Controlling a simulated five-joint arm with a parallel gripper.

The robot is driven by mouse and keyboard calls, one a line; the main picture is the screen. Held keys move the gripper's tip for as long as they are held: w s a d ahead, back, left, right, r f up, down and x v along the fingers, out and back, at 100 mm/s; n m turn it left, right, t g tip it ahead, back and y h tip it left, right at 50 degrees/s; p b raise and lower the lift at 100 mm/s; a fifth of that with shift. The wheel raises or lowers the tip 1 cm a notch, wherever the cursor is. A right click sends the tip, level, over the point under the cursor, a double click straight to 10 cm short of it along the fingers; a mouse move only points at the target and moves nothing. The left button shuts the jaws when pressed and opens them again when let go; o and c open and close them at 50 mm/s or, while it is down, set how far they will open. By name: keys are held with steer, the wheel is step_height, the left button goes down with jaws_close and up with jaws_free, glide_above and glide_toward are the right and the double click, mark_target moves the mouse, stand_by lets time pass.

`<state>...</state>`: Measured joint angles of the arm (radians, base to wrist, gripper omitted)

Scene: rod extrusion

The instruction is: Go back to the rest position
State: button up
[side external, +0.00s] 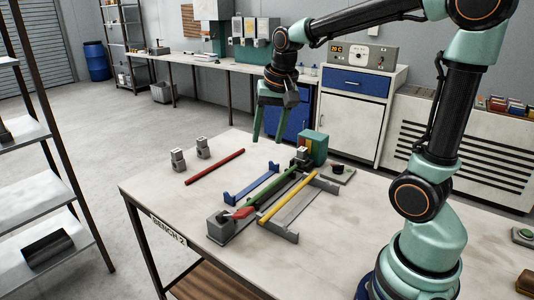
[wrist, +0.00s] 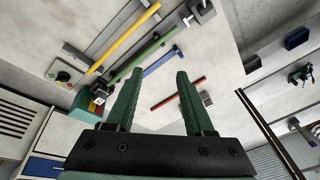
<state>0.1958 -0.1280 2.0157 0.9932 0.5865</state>
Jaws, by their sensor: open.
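My gripper (side external: 270,130) is open and empty. It hangs above the far side of the bench, fingers pointing down, clear of everything on it. In the wrist view my gripper (wrist: 155,85) shows two green fingers spread apart with nothing between them. Below, a green rod (side external: 284,186) lies along a grey fixture with a red part (side external: 238,213) at its near end. A yellow rod (side external: 282,198) lies across a grey rack to its right. A red rod (side external: 215,167) lies on the bench to the left; it also shows in the wrist view (wrist: 178,94).
A blue bracket (side external: 250,184) lies between the red and green rods. Two small grey blocks (side external: 178,160) (side external: 203,147) stand at the back left. A green box (side external: 313,147) and a plate with a dark knob (side external: 337,170) stand at the fixture's far end. The bench's front left (side external: 160,195) is bare.

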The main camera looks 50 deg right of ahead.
steer(key=s+a+n+t, duration=0.2)
steer(key=s+a+n, duration=0.5)
steer(key=s+n, duration=0.2)
steer(key=shift+a+r+t+y, duration=0.2)
steer(key=shift+r+t+y, duration=0.05)
steer(key=shift+t+y, duration=0.05)
